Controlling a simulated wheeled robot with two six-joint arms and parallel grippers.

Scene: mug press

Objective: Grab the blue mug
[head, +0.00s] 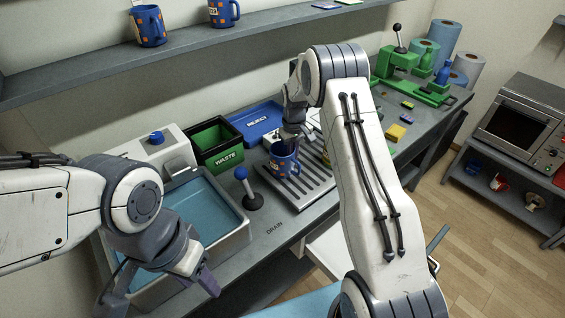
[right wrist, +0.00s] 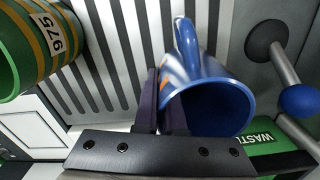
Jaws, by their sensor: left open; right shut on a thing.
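The blue mug (head: 284,162), with orange squares, is at the slatted drain rack (head: 306,188) on the counter. My right gripper (head: 290,138) reaches down to it from above and is shut on its wall at the rim. In the right wrist view, the mug (right wrist: 218,100) shows its dark opening and handle, with the fingers (right wrist: 162,108) pinching one side. I cannot tell whether its base touches the rack. My left gripper (head: 200,277) is open and empty at the front of the sink, apart from the mug; part of it is hidden.
A blue-knobbed lever (head: 252,190) stands left of the mug. Behind are the green WASTE bin (head: 214,142) and blue REJECT tray (head: 257,122). A water-filled sink (head: 205,213) is at left. Two similar mugs (head: 148,26) (head: 223,13) sit on the shelf. A green cylinder (right wrist: 32,50) is nearby.

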